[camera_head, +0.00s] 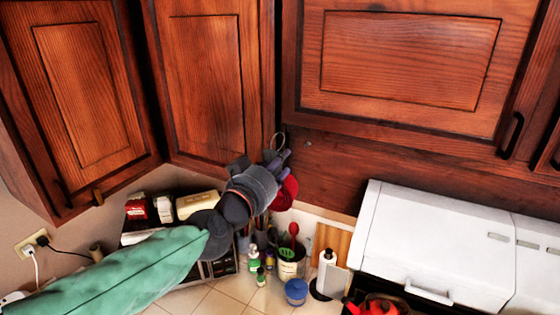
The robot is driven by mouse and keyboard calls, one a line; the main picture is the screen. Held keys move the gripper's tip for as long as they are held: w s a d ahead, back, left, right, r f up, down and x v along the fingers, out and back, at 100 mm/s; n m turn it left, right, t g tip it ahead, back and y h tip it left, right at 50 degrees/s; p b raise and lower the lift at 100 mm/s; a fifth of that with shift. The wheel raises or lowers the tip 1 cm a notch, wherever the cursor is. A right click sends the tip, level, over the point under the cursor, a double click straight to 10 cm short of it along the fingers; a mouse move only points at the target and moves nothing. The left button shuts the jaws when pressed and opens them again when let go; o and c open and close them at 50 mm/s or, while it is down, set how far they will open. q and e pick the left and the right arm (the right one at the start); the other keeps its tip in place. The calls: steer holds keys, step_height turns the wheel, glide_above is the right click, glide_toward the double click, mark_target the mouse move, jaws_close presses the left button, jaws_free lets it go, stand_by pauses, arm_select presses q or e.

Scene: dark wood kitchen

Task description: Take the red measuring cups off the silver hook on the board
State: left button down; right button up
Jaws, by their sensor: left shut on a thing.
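The red measuring cups (286,193) hang at the far side of my left gripper (278,162), below the upper cabinets, and are partly hidden by it. My left gripper is shut on them; its fingers cover the place of contact. A thin ring (278,141) shows just above the fingertips. The dark wood board (350,180) runs along the wall to the right. A small pale spot (307,142) on it may be a hook, but it is too small to tell. I cannot see whether the ring is on a hook. My right gripper is not in view.
Cabinet doors (205,85) hang close above and left of the gripper. Below, the counter holds a utensil pot (291,268), bottles (254,259), a blue tub (296,291) and a rack (222,265). A white hood (435,240) stands to the right.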

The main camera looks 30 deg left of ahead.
arm_select(q)
steer(key=s, duration=0.6)
steer(key=shift+s+d, duration=0.15)
stand_by(0.6)
stand_by(0.6)
